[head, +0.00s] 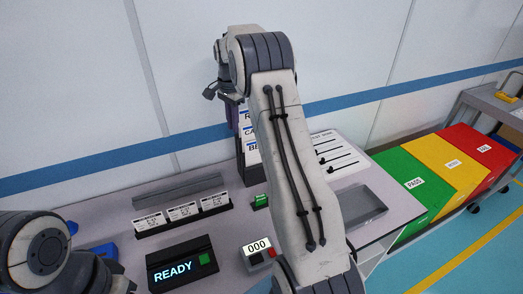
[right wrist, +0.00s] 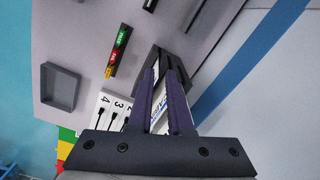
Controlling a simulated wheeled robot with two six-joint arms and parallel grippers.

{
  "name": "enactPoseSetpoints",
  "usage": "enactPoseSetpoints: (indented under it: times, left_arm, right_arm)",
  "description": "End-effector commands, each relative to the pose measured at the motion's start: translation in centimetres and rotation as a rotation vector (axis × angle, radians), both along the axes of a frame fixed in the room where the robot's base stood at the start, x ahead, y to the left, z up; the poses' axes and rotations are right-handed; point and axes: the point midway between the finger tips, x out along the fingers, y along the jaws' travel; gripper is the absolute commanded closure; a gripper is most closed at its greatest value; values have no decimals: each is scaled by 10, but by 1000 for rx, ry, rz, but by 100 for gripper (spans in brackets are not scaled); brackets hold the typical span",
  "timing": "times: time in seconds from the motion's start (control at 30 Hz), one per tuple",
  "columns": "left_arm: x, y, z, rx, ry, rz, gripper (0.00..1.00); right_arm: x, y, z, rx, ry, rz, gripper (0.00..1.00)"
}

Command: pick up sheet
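White labelled sheets (head: 252,158) with blue bands stand in a dark rack (head: 241,170) against the wall, partly hidden behind my right arm. The visible letters include "CA" and "BE". In the right wrist view a white labelled sheet (right wrist: 160,106) shows between two purple upright strips. My right gripper (head: 214,92) is high at the rack's upper left, and the rack lies ahead of it in the wrist view.
A "READY" display (head: 182,266), a row of cards (head: 183,212), a "000" counter (head: 258,249) and a grey tray (head: 365,206) are on the table. A white panel with black sliders (head: 336,155) is right of the rack. Green, yellow and red bins (head: 445,168) stand at right.

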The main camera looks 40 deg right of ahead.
Motion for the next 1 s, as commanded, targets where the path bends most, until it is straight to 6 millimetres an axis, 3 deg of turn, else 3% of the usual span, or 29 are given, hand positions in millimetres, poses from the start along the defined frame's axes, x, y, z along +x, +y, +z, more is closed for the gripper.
enactPoseSetpoints:
  times: [0.03, 0.1, 0.2, 0.27, 0.6, 0.73, 1.0]
  left_arm:
    - [0, 0, 10, 0, 0, 0, 50]
    - [0, 0, 15, 0, 0, 0, 50]
    - [0, 0, 18, 0, 0, 1, 50]
    - [0, 0, 19, 0, 0, 1, 50]
    - [0, 0, 32, 0, 0, 1, 50]
    - [0, 0, 36, 0, 0, 1, 50]
    - [0, 0, 62, 0, 0, -2, 50]
  right_arm:
    - [0, -37, -2, -2, 6, -113, 82]
    - [-3, -72, -7, -5, 10, -231, 82]
    - [-9, -105, -14, -7, 13, -341, 82]
    - [-11, -115, -17, -8, 15, -377, 82]
    - [-13, -121, -63, -8, 16, -398, 82]
    - [-12, -120, -71, -9, 14, -397, 82]
    - [-9, -118, -107, -8, 16, -396, 82]
